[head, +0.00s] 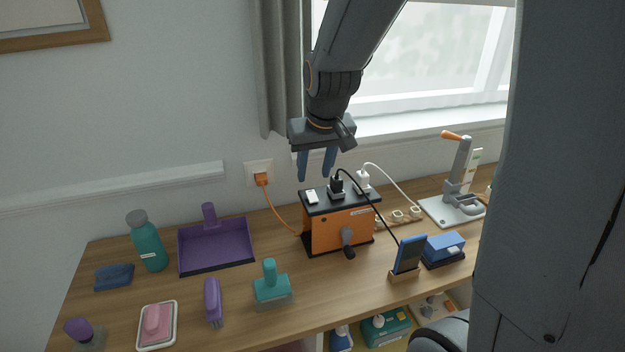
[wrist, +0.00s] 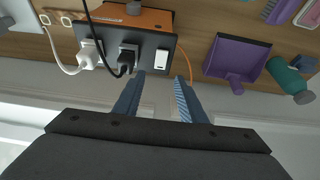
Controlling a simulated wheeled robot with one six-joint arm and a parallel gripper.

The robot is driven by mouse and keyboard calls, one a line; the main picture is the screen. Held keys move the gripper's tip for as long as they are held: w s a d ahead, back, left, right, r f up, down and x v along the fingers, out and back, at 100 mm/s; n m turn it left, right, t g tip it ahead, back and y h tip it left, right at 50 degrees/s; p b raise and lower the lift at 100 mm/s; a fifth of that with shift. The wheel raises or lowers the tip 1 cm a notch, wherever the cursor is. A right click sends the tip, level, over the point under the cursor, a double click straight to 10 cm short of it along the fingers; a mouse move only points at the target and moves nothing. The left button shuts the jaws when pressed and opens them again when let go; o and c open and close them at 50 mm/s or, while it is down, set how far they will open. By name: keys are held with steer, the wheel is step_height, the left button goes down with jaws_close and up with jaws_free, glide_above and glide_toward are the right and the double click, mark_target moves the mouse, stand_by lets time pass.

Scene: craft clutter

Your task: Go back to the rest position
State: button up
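My gripper (head: 317,166) hangs from the arm above the left part of the orange power box (head: 325,232) on the wooden table. Its two blue fingers are apart with nothing between them. A black plug (head: 337,186) and a white plug (head: 363,182) stand in the panel's sockets. The fingers look apart from the panel.
A phone on a stand (head: 407,256), a blue stapler-like thing (head: 443,247) and a lever press (head: 456,185) stand to the right. Cords loop near the gripper. The wall and window are behind.

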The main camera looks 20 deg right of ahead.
steer(key=shift+s+r, duration=0.25)
steer(key=shift+r, duration=0.4)
steer(key=s+f+g, duration=0.1)
steer(key=s+f, duration=0.3)
steer(key=s, duration=0.4)
steer(key=s+f+g, duration=0.2)
steer(key=s+f, duration=0.2)
steer(key=s, duration=0.3)
steer(key=shift+s+a+f, duration=0.15)
steer(key=shift+s+a, duration=0.1)
steer(key=shift+s, duration=0.1)
